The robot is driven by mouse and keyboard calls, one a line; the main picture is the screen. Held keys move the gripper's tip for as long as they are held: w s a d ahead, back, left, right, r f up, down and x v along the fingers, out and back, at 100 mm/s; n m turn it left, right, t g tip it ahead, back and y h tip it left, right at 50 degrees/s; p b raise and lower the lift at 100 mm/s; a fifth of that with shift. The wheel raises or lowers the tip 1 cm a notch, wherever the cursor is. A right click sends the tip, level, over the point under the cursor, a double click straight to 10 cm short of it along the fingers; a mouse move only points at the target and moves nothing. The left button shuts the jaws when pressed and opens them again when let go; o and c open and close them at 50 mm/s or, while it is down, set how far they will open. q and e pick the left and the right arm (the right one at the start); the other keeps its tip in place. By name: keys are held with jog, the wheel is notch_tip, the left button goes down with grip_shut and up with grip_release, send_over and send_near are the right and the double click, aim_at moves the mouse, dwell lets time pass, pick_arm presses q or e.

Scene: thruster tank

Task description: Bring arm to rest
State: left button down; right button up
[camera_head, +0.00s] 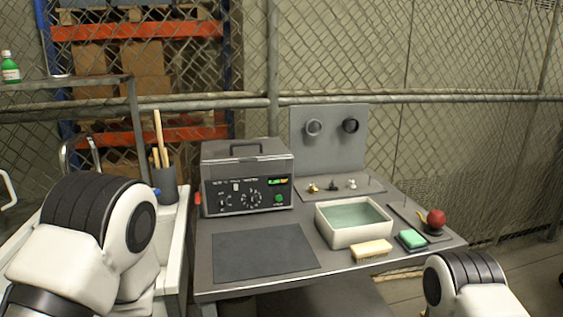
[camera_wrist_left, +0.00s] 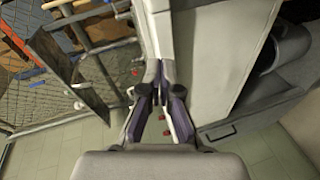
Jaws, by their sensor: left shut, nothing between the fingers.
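My left gripper (camera_wrist_left: 160,82) shows in the left wrist view with its two dark fingers together and nothing between them. It is beside a pale cabinet or counter side, above a tiled floor. In the head view my left arm comes in at the lower left, bent, and its gripper is out of the picture. Part of my right arm shows at the lower right of the head view, and its gripper is not in the picture.
A mesh fence stands behind.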

pick_arm(q)
jog(key=s+f+m+g+h+p, duration=0.25)
jog(key=s+f+m+g, duration=0.35)
jog(key=s+f, duration=1)
jog(key=s+d+f+m+g+h, duration=0.1)
jog(key=s+d+f+m+g, duration=0.1)
jog(key=s+m, duration=0.4)
jog(key=s+d+f+m+g+h, duration=0.2)
jog(key=s+f+m+g, duration=0.2)
jog(key=s, duration=0.5)
jog(key=m+g, duration=0.2)
jog(key=m, duration=0.1)
jog(key=shift+s+d+f, duration=0.15)
jog(key=shift+f, duration=0.05)
